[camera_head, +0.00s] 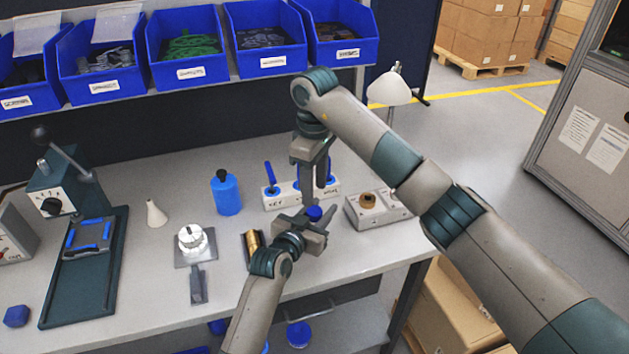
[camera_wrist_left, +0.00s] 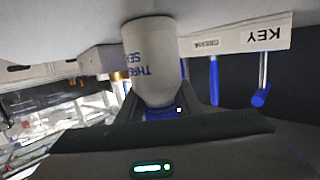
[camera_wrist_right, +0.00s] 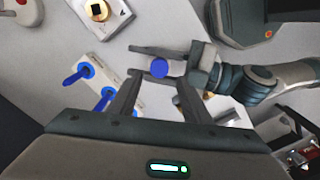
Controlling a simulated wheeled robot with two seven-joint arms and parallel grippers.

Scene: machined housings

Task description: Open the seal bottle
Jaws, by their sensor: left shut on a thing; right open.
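The seal bottle is a pale bottle (camera_wrist_left: 150,62) with dark blue lettering, upside down in the left wrist view. Its blue cap (camera_head: 313,213) shows in the head view and from above in the right wrist view (camera_wrist_right: 159,68). My left gripper (camera_head: 310,228) is shut on the bottle's body, at the front of the bench. In the head view the jaws hide most of the body. My right gripper (camera_head: 313,194) points down above the cap.
A white key holder (camera_head: 285,197) with blue-handled tools stands behind the bottle. A grey block with a brass fitting (camera_head: 368,201) is to the right. A brass cylinder (camera_head: 252,243), a white round part (camera_head: 192,239) and a blue bottle (camera_head: 226,194) are to the left.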

